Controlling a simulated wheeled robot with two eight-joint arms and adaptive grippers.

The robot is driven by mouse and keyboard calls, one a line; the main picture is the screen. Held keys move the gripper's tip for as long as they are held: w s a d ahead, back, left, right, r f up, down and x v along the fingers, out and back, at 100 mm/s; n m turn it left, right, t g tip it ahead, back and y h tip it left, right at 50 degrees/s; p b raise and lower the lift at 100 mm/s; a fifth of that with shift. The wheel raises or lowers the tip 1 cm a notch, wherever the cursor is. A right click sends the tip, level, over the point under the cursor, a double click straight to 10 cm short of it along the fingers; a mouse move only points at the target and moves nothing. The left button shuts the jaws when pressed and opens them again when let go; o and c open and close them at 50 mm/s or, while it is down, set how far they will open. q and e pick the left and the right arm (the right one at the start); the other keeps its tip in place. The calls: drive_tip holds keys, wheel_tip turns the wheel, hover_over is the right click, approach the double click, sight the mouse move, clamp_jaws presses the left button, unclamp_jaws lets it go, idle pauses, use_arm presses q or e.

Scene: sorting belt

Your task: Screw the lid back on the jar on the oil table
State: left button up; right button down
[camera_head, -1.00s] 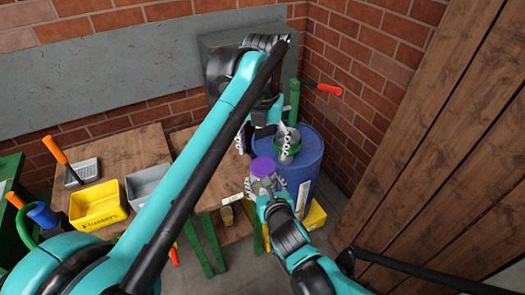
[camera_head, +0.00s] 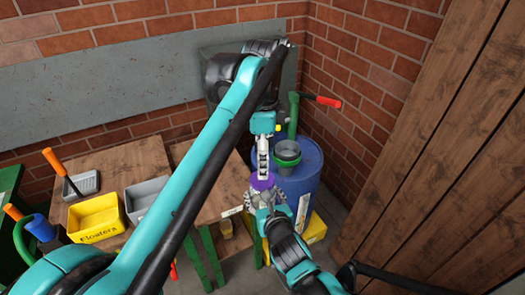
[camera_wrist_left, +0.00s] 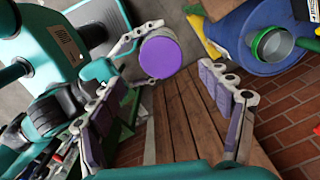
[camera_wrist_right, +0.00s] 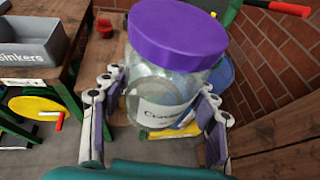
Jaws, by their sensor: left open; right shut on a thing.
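A clear glass jar (camera_wrist_right: 160,95) with a white label is held upright between the fingers of my right gripper (camera_wrist_right: 158,118). The purple lid (camera_wrist_right: 178,35) sits on top of the jar; whether it is tight cannot be told. The lid also shows in the head view (camera_head: 262,181) and in the left wrist view (camera_wrist_left: 160,57). My left gripper (camera_wrist_left: 160,108) is open and empty, its fingers apart, with the lid beyond the fingertips. In the head view my left gripper (camera_head: 263,170) is just above the lid. My right gripper (camera_head: 262,200) hides most of the jar there.
A blue barrel (camera_head: 303,170) with a green-rimmed funnel (camera_head: 287,152) stands just right of the jar. Wooden tables with a yellow bin (camera_head: 97,217) and a grey bin (camera_head: 146,196) are at left. A wooden wall (camera_head: 440,150) bounds the right side.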

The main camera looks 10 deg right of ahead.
use_arm(q)
drive_tip(key=n, duration=0.4)
drive_tip(key=shift+r+n, duration=0.2)
drive_tip(key=shift+n, duration=0.2)
drive_tip(key=n, duration=0.7)
drive_tip(key=shift+r, duration=0.25)
drive_tip(key=n, duration=0.6)
drive_tip(key=shift+r+n, duration=0.25)
drive_tip(key=shift+n, duration=0.05)
drive_tip(key=n, duration=0.4)
drive_tip(key=shift+w+r+n, duration=0.1)
drive_tip(key=shift+r+n, duration=0.05)
drive_tip(key=shift+n, duration=0.15)
drive_tip(key=shift+f, duration=4.05)
drive_tip(key=c, duration=1.3)
